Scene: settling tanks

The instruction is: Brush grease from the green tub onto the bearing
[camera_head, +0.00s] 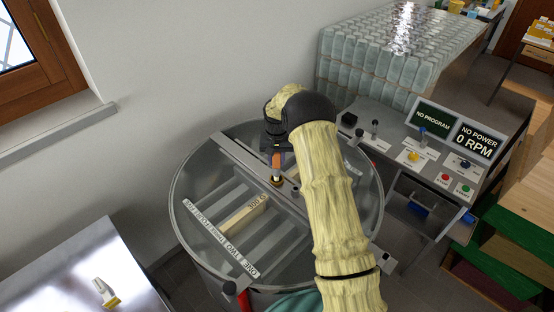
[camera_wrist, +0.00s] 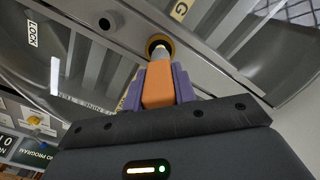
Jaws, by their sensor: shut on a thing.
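My gripper (camera_wrist: 158,88) is shut on an orange-handled brush (camera_wrist: 158,80), with a purple finger on each side of the handle. The orange handle also shows in the head view (camera_head: 276,159), below the dark wrist. The brush's pale tip points at the bearing (camera_wrist: 160,43), a brass-coloured ring on the tank's cross-beam. The bearing also shows in the head view (camera_head: 277,181). The tip looks at or just inside the ring; contact is hard to tell. I cannot see grease on it. I cannot make out the green tub in either view.
The round metal tank (camera_head: 182,172) has beams and a pale bar marked 500 G (camera_head: 243,215). A control panel (camera_head: 475,142) reading 0 RPM stands at right, near stacked clear containers (camera_head: 375,50). A metal table (camera_head: 70,265) at lower left holds a small white-and-yellow object (camera_head: 105,292).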

